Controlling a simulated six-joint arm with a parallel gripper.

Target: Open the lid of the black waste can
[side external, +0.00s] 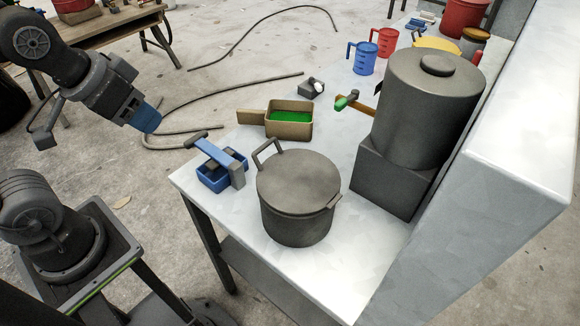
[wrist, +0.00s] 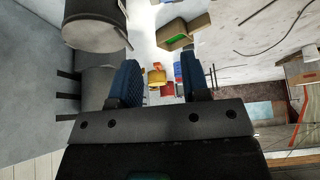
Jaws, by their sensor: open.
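The black waste can (side external: 296,213) is a dark grey round can on the white worktop in the side view. Its flat lid (side external: 300,182) looks shut, with a loop handle at the back left edge and a small tab at the right. My gripper (side external: 148,120) is up to the left of the can, off the worktop's edge and apart from the lid. In the wrist view, my gripper's blue fingers (wrist: 158,78) are spread with nothing held between them. A grey can shape (wrist: 94,28), apparently the waste can, shows at that view's upper left.
A large lidded drum (side external: 425,105) on a dark block stands right. Blue (side external: 365,58) and red (side external: 385,41) jugs are farther back.

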